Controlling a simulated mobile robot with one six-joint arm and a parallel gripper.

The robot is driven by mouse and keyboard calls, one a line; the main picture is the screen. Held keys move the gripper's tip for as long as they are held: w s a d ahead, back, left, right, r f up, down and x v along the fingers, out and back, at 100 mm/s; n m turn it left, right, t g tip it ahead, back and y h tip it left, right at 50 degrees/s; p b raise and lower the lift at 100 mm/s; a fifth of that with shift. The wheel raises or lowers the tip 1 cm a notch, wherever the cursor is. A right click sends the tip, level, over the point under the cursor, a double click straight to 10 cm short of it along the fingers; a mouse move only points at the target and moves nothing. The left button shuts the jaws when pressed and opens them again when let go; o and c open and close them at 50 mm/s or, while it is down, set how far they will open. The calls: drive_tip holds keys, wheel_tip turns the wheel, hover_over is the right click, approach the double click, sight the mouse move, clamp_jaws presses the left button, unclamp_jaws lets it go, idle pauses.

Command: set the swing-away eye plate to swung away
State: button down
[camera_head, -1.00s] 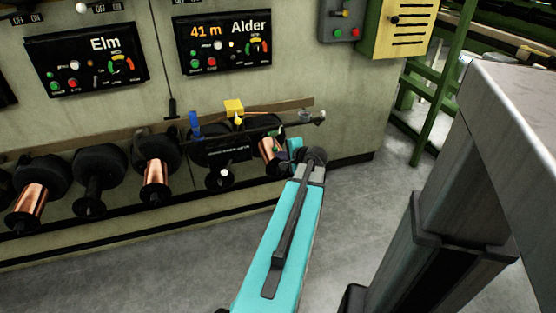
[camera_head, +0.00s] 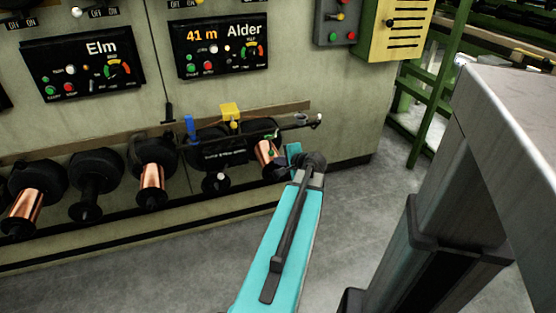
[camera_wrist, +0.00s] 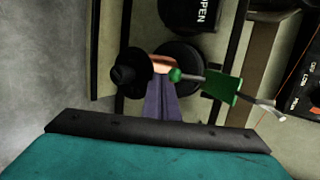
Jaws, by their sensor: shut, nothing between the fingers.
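A green plate (camera_wrist: 221,86) with a green ball knob (camera_wrist: 175,75) on a thin rod shows in the wrist view; I take it for the swing-away eye plate. A pale metal rod runs from its right side. My gripper (camera_wrist: 161,86) is shut and empty, its fingers just below the knob in that view; I cannot tell whether they touch it. A copper spool (camera_wrist: 161,63) with a black flange lies behind. In the head view the copper spool (camera_head: 264,153) is beside my wrist, which hides my fingers and most of the plate.
A rail with a blue tab (camera_head: 190,127) and a yellow block (camera_head: 230,112) runs along the machine front. Several black and copper spools line up to the left. Panels "Elm" (camera_head: 83,68) and "Alder" (camera_head: 220,45) are above. A grey table (camera_head: 515,130) stands close on the right.

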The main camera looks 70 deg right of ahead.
drive_tip(key=s+a+r+p, duration=0.2)
drive_tip(key=s+a, duration=0.3)
drive_tip(key=shift+s+p, duration=0.35)
drive_tip(key=shift+s, duration=0.05)
drive_tip(key=s+a+p, duration=0.1)
drive_tip(key=p, duration=0.3)
drive_tip(key=s+a+p, duration=0.2)
drive_tip(key=p, duration=0.2)
drive_tip(key=shift+r+p, duration=0.35)
drive_tip(key=shift+f, duration=0.1)
idle(0.5)
